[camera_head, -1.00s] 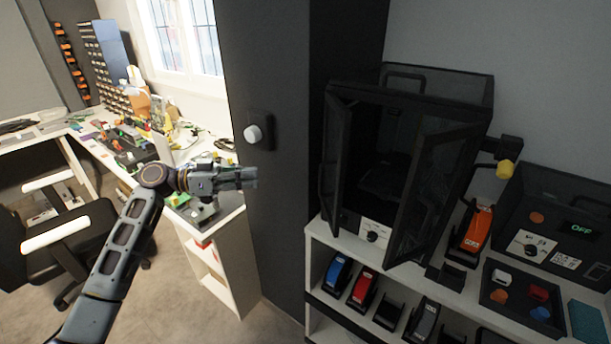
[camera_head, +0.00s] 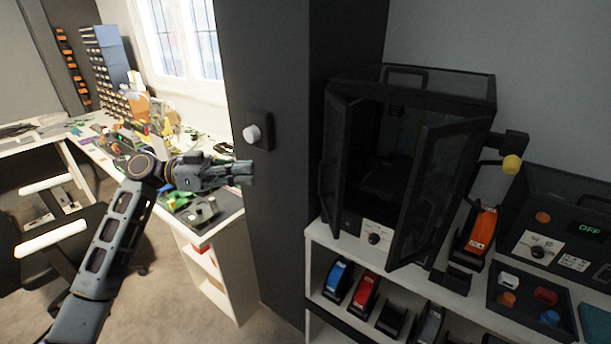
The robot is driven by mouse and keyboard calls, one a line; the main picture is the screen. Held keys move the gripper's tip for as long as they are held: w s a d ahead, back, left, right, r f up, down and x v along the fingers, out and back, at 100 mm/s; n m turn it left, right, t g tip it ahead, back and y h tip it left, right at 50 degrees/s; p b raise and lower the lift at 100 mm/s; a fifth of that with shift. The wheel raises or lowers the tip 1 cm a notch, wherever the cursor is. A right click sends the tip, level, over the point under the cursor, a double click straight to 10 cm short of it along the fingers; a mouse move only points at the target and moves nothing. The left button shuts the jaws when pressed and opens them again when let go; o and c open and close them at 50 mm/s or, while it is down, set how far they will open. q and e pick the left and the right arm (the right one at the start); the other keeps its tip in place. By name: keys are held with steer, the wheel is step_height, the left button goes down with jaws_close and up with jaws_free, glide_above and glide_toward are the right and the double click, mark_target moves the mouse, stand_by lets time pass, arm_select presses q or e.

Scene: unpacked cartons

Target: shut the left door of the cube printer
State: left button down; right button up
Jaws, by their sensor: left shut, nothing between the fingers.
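The cube printer (camera_head: 410,77) is a black box-shaped machine standing on a white shelf at the right of the head view. Its left door (camera_head: 334,158) stands open, swung out toward me at the left side. Its right door (camera_head: 436,190) also stands open. The dark inside shows between the doors. My left gripper (camera_head: 248,172) is shut and empty, in front of the dark pillar, to the left of the left door and apart from it. My right gripper is not in view.
A dark pillar (camera_head: 275,225) with a white knob (camera_head: 251,134) stands left of the printer. The white shelf (camera_head: 318,236) holds an orange device (camera_head: 481,229) and a black control box (camera_head: 560,215) at the right. A cluttered workbench and black chair (camera_head: 75,245) are at the left.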

arm_select(q)
steer(key=d+p, duration=0.3)
steer(key=d, duration=1.1)
steer(key=shift+w, duration=0.45)
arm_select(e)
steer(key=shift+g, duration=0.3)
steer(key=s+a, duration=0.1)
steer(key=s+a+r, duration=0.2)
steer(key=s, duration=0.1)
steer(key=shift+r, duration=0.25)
